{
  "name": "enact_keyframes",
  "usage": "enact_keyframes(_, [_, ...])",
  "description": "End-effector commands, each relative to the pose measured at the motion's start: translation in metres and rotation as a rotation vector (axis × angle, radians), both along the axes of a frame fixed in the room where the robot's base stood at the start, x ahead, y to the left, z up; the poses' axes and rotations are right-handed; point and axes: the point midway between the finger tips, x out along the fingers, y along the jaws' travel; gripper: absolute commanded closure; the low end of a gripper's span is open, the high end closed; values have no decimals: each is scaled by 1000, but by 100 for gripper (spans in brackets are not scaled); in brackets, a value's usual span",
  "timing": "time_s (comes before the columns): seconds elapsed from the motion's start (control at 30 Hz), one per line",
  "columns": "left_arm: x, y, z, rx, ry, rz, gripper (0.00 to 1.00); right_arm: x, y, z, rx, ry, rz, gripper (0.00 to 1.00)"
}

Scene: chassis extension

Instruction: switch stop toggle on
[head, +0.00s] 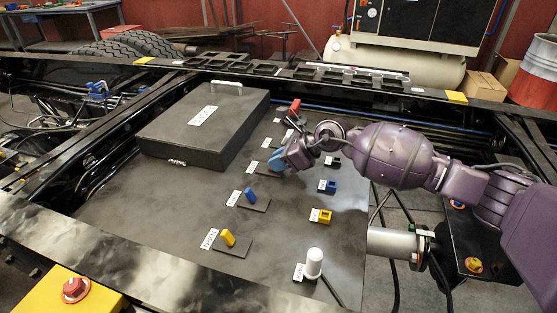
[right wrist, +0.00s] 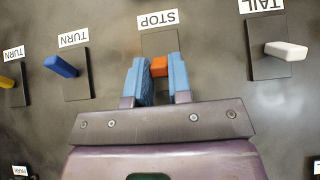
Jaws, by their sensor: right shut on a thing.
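My left gripper is not in view.
A blue toggle (head: 250,195) and a yellow toggle (head: 228,238) stand nearer on the panel. A white toggle (right wrist: 286,51) stands on the other side of the stop toggle. A dark box (head: 200,130) lies at the back left. A white knob (head: 314,263) stands in front.

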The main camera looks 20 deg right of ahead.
Motion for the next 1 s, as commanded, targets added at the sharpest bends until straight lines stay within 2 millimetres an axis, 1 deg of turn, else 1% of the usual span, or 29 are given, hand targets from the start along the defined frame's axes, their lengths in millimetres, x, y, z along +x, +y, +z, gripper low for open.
enact_keyframes(0.17, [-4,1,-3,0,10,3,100,0,0,0,1,-1,0,100])
enact_keyframes(0.2, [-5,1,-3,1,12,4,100,0,0,0,1,-1,0,76])
enact_keyframes(0.33, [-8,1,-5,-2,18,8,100,0,0,0,0,0,0,56])
enact_keyframes(0.37, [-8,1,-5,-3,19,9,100,0,0,0,0,0,0,55])
enact_keyframes(0.67, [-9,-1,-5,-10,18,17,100,-1,-1,2,-1,0,-1,55])
enact_keyframes(0.87, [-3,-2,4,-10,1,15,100,-11,-17,18,-2,-3,-2,55])
enact_keyframes(1.0, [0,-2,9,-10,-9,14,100,-22,-34,36,-4,-3,-1,55])
